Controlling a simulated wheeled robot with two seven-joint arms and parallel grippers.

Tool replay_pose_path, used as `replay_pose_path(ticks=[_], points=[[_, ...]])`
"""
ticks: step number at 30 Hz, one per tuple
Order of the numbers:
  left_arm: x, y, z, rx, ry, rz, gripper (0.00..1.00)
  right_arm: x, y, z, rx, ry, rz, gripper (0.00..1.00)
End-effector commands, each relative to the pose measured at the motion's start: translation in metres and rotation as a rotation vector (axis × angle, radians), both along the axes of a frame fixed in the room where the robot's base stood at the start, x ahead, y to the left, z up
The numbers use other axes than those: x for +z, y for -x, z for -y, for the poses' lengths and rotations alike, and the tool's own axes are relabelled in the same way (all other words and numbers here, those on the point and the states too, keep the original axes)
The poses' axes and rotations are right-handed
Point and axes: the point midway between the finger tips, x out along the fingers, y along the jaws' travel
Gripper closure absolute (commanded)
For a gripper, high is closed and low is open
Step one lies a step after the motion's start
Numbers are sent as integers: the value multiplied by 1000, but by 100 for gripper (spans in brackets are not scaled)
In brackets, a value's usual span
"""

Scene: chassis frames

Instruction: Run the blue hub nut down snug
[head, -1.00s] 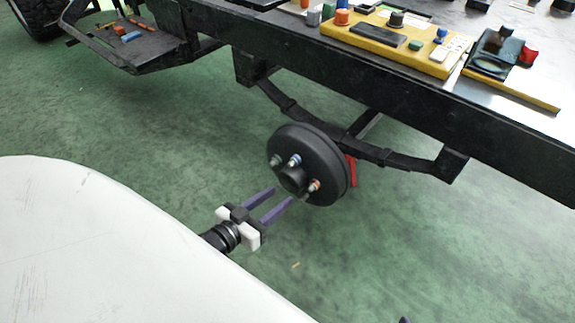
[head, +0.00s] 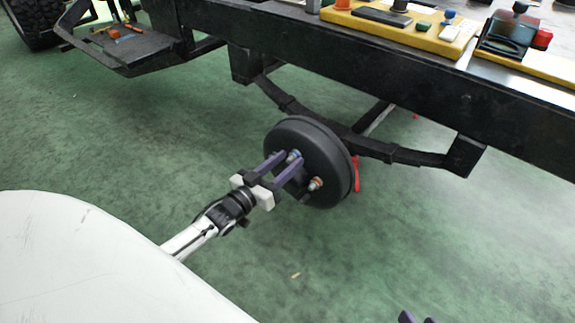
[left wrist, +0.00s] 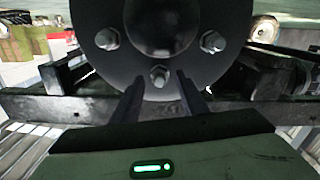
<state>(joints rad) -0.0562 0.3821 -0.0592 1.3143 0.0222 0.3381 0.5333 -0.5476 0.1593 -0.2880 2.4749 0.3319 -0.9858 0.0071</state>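The dark round hub (head: 335,165) hangs under the chassis frame, with studs and nuts on its face. The blue hub nut (head: 294,155) sits on its upper part. My left gripper (head: 287,160) is at the hub face, its purple fingers either side of the blue nut. In the left wrist view a nut (left wrist: 160,75) that looks pale there lies between the two spread fingertips (left wrist: 160,88), with a gap on each side. My right gripper (head: 417,318) shows only its two tips, apart and empty, at the bottom edge.
A nut with an orange-red collar (head: 316,184) is lower right on the hub. The black chassis rail (head: 400,75) runs above, with a leaf spring (head: 395,152) behind the hub. A red stand (head: 356,175) shows behind it.

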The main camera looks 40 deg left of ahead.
Motion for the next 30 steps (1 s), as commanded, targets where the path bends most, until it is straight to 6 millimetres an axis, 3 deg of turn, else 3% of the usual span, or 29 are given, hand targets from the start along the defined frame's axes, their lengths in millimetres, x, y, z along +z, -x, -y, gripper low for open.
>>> replay_pose_path(ticks=[11,18,30], points=[[0,-8,1,0,0,-1,60,2,0,-1,1,-12,8,71],[0,-7,1,0,-1,-1,99,2,0,-1,1,-12,8,71],[1,-7,1,1,-76,5,100,5,0,0,0,-1,7,71]])
